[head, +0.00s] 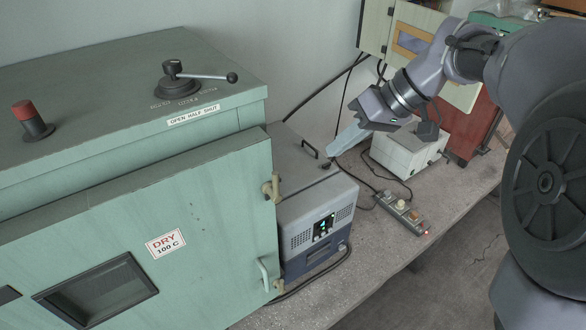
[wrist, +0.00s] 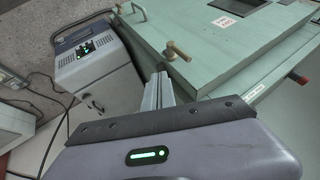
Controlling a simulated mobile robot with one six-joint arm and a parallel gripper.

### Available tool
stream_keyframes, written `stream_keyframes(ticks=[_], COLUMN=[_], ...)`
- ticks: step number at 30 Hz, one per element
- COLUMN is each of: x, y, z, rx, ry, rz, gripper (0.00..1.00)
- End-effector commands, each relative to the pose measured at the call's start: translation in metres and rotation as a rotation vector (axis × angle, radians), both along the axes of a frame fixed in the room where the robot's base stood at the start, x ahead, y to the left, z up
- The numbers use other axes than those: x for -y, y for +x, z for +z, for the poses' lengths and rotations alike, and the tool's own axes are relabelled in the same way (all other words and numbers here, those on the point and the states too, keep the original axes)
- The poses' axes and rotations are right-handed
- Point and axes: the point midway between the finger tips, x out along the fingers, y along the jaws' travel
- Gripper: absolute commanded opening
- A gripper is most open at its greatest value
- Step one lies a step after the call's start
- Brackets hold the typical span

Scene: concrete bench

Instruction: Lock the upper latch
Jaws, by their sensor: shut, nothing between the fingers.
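The upper latch (head: 271,186) is a tan lever at the upper right edge of the green cabinet's door (head: 190,215). In the wrist view the upper latch (wrist: 178,51) shows just beyond my fingertips, with a gap between. A second tan latch (head: 279,287) sits lower on the same edge, beside a pale door handle (head: 263,273). My gripper (head: 332,152) is shut and empty, to the right of and above the upper latch in the head view. Its fingers also show in the wrist view (wrist: 158,88). I cannot tell whether the door sits fully flush.
A grey unit with a green display (head: 318,192) stands right of the cabinet, below my gripper. A power strip (head: 402,212) and a white box (head: 405,153) are farther right. A black lever (head: 200,76) and red-topped knob (head: 32,120) rise from the cabinet top.

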Motion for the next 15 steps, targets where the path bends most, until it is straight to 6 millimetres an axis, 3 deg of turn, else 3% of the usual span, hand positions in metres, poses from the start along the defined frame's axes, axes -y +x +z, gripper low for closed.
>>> stream_keyframes(ticks=[13,15], x=[-0.055,-0.067], y=[0.014,0.009], z=[-0.074,-0.071], rx=[-0.005,-0.001], ry=[0.001,-0.001], rz=[0.002,0.003], gripper=[0.00,0.00])
